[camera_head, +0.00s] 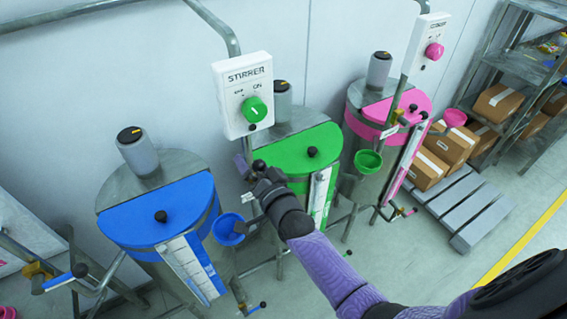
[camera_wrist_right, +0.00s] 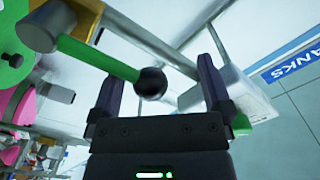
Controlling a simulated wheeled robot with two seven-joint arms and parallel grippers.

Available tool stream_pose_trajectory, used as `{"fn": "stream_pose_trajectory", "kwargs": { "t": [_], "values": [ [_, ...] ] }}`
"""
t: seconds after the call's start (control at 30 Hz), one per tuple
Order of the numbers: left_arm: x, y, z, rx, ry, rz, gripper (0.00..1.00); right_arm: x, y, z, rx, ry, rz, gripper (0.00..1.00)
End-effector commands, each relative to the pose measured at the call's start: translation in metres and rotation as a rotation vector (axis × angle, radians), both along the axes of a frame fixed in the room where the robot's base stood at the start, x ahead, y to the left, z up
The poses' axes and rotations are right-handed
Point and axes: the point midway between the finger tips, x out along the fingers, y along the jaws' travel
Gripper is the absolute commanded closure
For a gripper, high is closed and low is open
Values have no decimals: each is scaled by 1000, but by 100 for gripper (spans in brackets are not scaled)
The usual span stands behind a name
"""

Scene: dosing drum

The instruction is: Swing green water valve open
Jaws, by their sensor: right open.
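The green valve lever (camera_wrist_right: 95,58) shows in the right wrist view as a green bar with a black ball (camera_wrist_right: 151,82) at its end. The ball lies between the two fingers of my right gripper (camera_wrist_right: 158,72), which is open, with gaps on both sides. In the head view my right gripper (camera_head: 250,168) is at the upper left of the green-lidded drum (camera_head: 298,150), below the stirrer box. There the gripper and wrist hide the valve lever. My left gripper is not in view.
The white stirrer box (camera_head: 243,93) with a green knob hangs just above my gripper. A blue-lidded drum (camera_head: 160,208) stands left and a pink-lidded drum (camera_head: 388,108) right. Pipes run behind. Cardboard boxes (camera_head: 450,148) sit on a pallet at right.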

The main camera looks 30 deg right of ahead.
Motion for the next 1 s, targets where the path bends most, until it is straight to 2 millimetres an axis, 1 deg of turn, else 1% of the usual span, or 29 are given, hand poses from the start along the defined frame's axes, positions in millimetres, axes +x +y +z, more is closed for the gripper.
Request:
{"fn": "stream_pose_trajectory", "kwargs": {
  "t": [0.03, 0.1, 0.3, 0.37, 0.53, 0.8, 0.9, 1.0],
  "values": [
    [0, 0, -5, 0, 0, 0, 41, 0, -3, -5, -1, 0, 0, 0],
    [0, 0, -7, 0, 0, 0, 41, 0, -5, -7, -1, -1, -1, 0],
    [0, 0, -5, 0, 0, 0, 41, 0, -6, -5, -1, -1, -1, 0],
    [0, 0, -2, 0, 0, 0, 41, -3, -6, -4, -1, 1, -2, 0],
    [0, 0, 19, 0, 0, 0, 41, -30, -8, 0, -2, 3, -1, 0],
    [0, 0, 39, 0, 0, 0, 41, -75, -12, -2, -1, 1, -1, 0],
    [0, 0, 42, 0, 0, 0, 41, -86, -13, -3, -1, 1, -2, 0],
    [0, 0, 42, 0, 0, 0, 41, -90, -13, -4, -1, -1, -2, 0]
  ]
}}
